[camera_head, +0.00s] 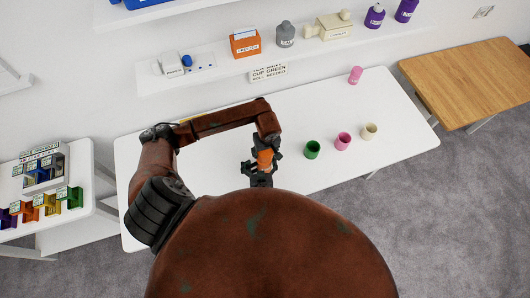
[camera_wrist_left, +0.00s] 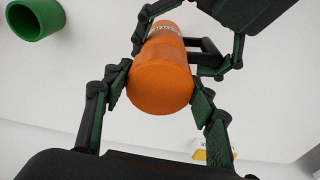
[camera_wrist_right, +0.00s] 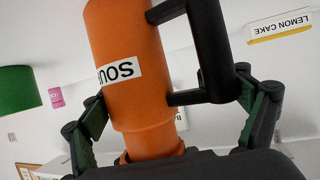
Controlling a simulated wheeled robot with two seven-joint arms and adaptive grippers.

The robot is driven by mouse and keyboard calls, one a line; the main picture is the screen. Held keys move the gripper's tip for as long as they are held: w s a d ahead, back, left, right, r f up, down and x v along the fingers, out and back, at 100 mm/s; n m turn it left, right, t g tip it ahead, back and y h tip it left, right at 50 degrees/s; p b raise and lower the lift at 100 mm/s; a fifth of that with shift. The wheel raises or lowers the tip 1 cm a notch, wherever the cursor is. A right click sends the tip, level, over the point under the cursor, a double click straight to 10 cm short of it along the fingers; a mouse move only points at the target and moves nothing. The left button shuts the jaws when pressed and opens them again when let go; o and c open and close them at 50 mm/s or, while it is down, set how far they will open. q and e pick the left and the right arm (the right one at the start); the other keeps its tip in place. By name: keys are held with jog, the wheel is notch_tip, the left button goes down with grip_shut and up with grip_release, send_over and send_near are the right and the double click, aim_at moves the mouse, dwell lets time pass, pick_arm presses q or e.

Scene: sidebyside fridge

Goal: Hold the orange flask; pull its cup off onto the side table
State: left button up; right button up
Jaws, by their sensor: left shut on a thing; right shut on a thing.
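The orange flask (camera_head: 265,158) is held off the white table, with a gripper at each end. In the right wrist view the flask (camera_wrist_right: 125,65) shows a white label reading "SOU", cut off, and a black handle (camera_wrist_right: 215,60). My left gripper (camera_wrist_left: 160,90) is shut around the plain, round orange end. My right gripper (camera_wrist_right: 172,118) is shut around the opposite, narrower end, below a visible step. Where the cup meets the flask is unclear. In the head view my right arm is mostly hidden by my own body.
A bare wooden table (camera_head: 475,80) is at the right. A small stand table (camera_head: 82,165) with coloured holders is at the left.

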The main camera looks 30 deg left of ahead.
pick_arm(q)
jog(key=shift+r, duration=1.45)
pick_arm(e)
jog(key=shift+s+f, duration=0.2)
jog(key=shift+f, duration=0.05)
pick_arm(q)
jog(key=shift+r, duration=2)
pick_arm(e)
jog(key=shift+d, duration=0.1)
jog(key=shift+w+r, duration=0.15)
jog(key=shift+c, duration=0.2)
dwell(2.3)
jog(key=o, duration=1.6)
jog(key=shift+c, duration=0.2)
jog(key=shift+r, duration=0.15)
